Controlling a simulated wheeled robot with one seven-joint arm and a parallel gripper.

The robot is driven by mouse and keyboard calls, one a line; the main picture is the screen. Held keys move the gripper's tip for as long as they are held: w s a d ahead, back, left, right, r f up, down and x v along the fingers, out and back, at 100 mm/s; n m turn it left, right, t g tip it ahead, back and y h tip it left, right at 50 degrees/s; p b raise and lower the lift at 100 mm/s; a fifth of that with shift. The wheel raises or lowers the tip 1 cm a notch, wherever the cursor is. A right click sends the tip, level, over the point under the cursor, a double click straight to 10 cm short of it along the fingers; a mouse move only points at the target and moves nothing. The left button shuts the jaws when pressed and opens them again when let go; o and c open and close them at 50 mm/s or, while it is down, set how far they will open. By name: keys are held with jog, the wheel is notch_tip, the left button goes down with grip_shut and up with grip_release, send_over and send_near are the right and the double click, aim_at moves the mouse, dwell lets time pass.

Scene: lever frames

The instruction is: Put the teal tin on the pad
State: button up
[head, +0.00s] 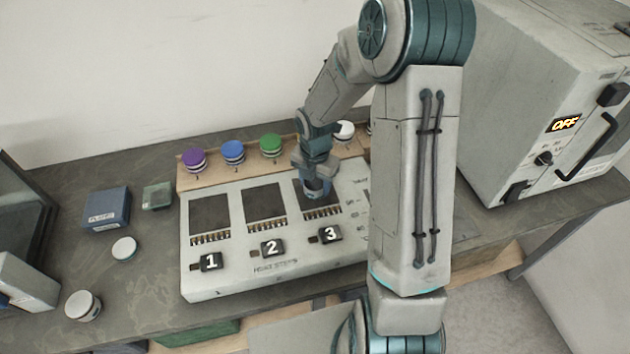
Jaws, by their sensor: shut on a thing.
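My gripper (316,180) points down over the dark pad (312,196) above the number 3 on the light grey panel. It is shut on a small round thing that appears to be the teal tin (317,188). The fingers hide most of it, and its colour is hard to make out. I cannot tell whether its base touches the pad. Two more dark pads lie to the left, above number 2 (265,202) and number 1 (209,216); both are bare.
Purple (195,160), blue (233,152), green (270,145) and white (344,131) round pieces stand on a wooden strip behind the panel. A blue box (107,208), a small green box (157,196) and white round pieces lie left. A grey machine reading OFF (535,110) stands right.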

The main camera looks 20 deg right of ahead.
aim_at(315, 185)
jog(key=shift+f, duration=0.2)
jog(key=o, duration=1)
jog(key=shift+r, duration=0.1)
notch_tip(315, 185, up, 12)
jog(key=s+r+m+t, duration=0.1)
jog(key=s+r+m, duration=0.4)
jog(key=s+m, duration=0.4)
jog(key=s+r+m+t, duration=0.2)
jog(key=s+r+m, duration=0.2)
jog(key=s+m, duration=0.6)
jog(key=shift+r+m, duration=0.35)
jog(key=shift+m, duration=3.65)
